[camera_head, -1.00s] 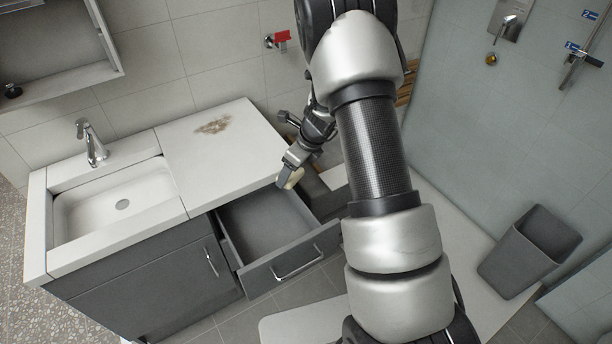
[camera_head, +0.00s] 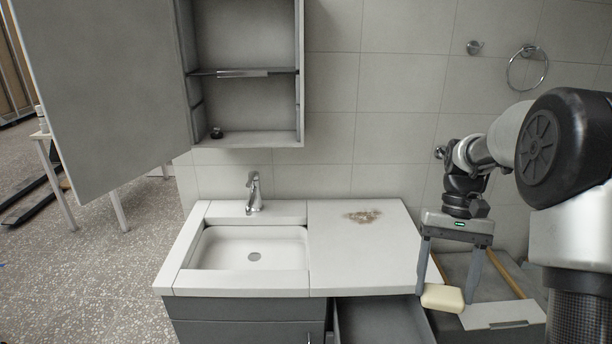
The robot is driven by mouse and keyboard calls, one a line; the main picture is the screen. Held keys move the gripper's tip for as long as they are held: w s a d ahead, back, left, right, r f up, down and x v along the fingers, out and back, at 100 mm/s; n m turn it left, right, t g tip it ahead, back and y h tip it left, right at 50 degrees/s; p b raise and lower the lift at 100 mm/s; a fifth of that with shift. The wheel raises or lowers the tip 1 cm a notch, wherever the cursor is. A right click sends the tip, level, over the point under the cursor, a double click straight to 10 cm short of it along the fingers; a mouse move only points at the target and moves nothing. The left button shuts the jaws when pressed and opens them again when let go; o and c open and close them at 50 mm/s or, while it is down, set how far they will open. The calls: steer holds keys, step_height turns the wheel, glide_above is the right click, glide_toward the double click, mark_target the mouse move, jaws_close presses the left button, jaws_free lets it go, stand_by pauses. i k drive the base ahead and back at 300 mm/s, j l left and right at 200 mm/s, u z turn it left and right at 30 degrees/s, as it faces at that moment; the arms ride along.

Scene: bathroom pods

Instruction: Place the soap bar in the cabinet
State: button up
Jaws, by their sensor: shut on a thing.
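My gripper (camera_head: 443,296) is shut on the cream soap bar (camera_head: 441,299), one finger at each end. It holds the bar in the air at the right end of the vanity counter, pointing down. The wall cabinet (camera_head: 247,112) hangs above the sink, up and left of my gripper. Its door (camera_head: 108,90) stands wide open to the left. Inside are a dark shelf (camera_head: 280,71) and a small black object (camera_head: 216,133) on the cabinet floor at the left. The top of the cabinet is out of the frame.
The sink (camera_head: 252,249) has a tall faucet (camera_head: 254,192). A towel ring (camera_head: 527,68) hangs on the wall.

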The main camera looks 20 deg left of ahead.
mark_target(245, 140)
steer(key=k+j, duration=0.1)
steer(key=j, duration=0.25)
steer(key=k+j, duration=0.15)
steer(key=j, duration=0.25)
steer(key=j+u, duration=0.1)
steer(key=j, duration=0.85)
